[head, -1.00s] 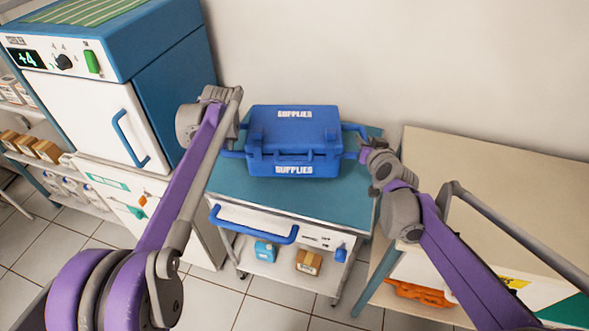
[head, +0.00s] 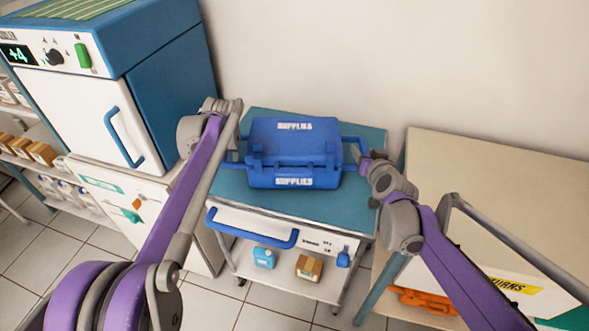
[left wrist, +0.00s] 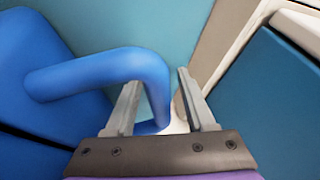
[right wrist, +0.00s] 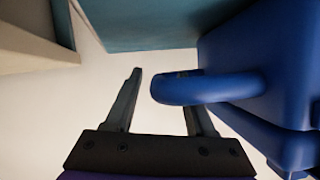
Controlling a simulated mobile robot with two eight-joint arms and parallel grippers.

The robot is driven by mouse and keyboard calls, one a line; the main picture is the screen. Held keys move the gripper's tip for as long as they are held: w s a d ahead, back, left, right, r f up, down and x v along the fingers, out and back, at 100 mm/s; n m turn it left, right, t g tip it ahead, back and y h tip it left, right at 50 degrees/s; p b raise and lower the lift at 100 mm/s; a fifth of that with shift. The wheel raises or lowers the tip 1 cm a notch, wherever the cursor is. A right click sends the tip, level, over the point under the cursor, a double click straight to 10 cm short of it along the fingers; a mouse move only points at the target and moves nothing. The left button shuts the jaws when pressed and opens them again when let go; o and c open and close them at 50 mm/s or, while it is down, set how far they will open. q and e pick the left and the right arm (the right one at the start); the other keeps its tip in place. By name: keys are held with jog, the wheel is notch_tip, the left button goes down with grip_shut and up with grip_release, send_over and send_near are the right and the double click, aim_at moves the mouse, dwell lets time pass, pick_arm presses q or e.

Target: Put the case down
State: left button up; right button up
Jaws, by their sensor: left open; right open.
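The blue supplies case (head: 294,150) sits upright on the teal top of the cart (head: 355,205), with bare top showing around it. Its side handles stick out left and right. My left gripper is mostly hidden behind its arm in the head view. In the left wrist view it (left wrist: 158,100) is open, with the left handle (left wrist: 95,72) between its fingers. My right gripper (head: 363,163) is at the right handle. In the right wrist view it (right wrist: 163,92) is open, with the handle's end (right wrist: 185,88) between or just past the fingertips.
A blue and white cabinet (head: 165,85) stands close on the left. A beige-topped table (head: 480,170) stands close on the right, beside my right arm. A wall is behind the cart.

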jog(key=shift+s, duration=0.15)
pick_arm(q)
jog(key=v, duration=1.2)
pick_arm(e)
jog(key=v, duration=1.1)
jog(key=shift+s+r, duration=0.25)
jog(key=shift+s, duration=0.05)
pick_arm(q)
jog(key=shift+f, duration=0.1)
pick_arm(e)
jog(key=shift+s+d, duration=0.1)
